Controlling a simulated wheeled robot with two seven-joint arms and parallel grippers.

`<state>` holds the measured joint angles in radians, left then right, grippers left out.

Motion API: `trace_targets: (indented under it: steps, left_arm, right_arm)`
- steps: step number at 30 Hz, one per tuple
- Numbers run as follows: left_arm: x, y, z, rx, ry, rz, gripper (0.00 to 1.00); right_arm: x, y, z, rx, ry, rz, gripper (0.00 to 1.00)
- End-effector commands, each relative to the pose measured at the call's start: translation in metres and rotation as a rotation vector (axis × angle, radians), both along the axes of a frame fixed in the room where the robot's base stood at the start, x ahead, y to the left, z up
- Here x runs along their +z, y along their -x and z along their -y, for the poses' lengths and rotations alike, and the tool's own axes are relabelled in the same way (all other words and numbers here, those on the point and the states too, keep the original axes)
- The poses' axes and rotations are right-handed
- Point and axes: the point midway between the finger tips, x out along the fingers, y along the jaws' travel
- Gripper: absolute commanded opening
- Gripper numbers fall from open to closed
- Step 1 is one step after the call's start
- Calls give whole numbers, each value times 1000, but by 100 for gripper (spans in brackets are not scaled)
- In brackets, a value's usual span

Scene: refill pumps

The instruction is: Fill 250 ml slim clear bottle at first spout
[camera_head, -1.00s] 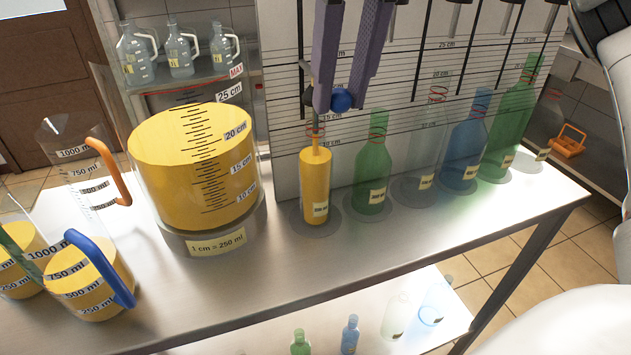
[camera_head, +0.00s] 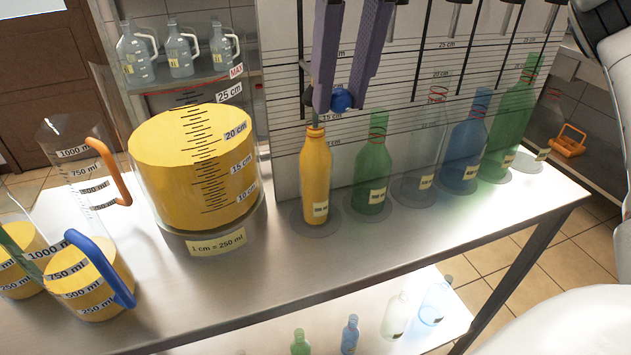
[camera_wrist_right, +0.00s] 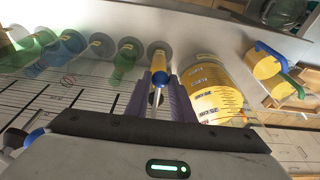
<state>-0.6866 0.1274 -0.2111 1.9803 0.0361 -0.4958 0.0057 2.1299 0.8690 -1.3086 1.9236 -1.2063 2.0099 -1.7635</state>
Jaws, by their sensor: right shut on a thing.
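The slim clear bottle (camera_head: 315,180) stands upright under the first spout (camera_head: 315,117), leftmost in the row. Yellow liquid fills its body and reaches into the neck, around where the red rings sit. It also shows in the wrist view (camera_wrist_right: 159,78), below the silver spout tube (camera_wrist_right: 157,97). My right gripper (camera_head: 340,102) has its purple fingers at the tap and is shut on the blue knob (camera_head: 341,99). A dark knob (camera_head: 308,97) shows just left of the fingers. The fingers hide part of the tap. My left gripper is not in view.
A wide yellow tank (camera_head: 190,150) stands left of the bottle. Green (camera_head: 374,165), clear, blue and other bottles stand to its right under more spouts. Measuring jugs (camera_head: 85,290) crowd the left end. The metal table's (camera_head: 330,265) front strip is clear.

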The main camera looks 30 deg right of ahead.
Motion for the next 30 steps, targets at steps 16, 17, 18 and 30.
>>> trace_targets:
  steps: [16,17,18,30]
  left_arm:
    - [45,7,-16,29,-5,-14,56]
    - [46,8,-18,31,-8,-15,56]
    - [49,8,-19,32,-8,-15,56]
    - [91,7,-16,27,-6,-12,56]
  right_arm:
    - [59,0,0,-2,0,1,7]
    - [60,0,0,-2,0,1,7]
    - [64,0,0,-2,0,2,7]
    - [100,0,0,-1,-1,2,7]
